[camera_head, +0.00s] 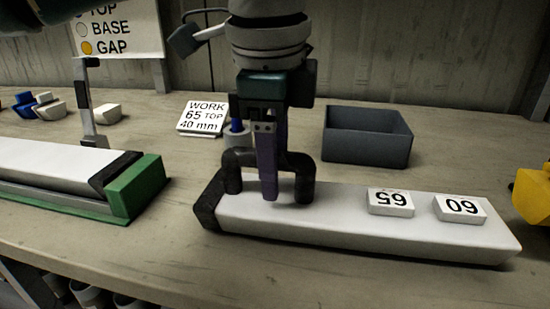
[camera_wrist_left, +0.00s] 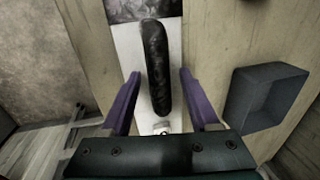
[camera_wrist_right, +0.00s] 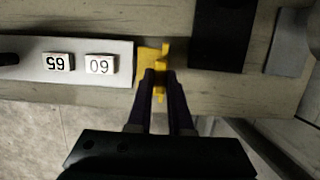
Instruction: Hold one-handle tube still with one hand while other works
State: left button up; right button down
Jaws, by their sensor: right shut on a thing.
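The one-handle tube is a long white block (camera_head: 340,222) with a black left end and a black arched handle (camera_head: 305,178) near that end. Tiles reading 65 (camera_head: 390,202) and 60 (camera_head: 460,208) lie on it, upside down in the head view. My left gripper (camera_head: 268,190) points down at the handle. In the left wrist view its open purple fingers (camera_wrist_left: 160,73) stand on either side of the handle (camera_wrist_left: 157,65), with gaps visible. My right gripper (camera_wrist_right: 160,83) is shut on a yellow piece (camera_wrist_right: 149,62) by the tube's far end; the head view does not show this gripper.
A grey open bin (camera_head: 367,137) stands behind the tube. Left is another white tube (camera_head: 60,165) with a green end (camera_head: 140,185). The bench front is clear.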

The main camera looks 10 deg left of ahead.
pick_arm(q)
notch_tip(320, 180, up, 12)
jog(key=s, duration=0.2)
jog(key=shift+s, duration=0.15)
jog(key=shift+f, duration=0.1)
dwell(0.4)
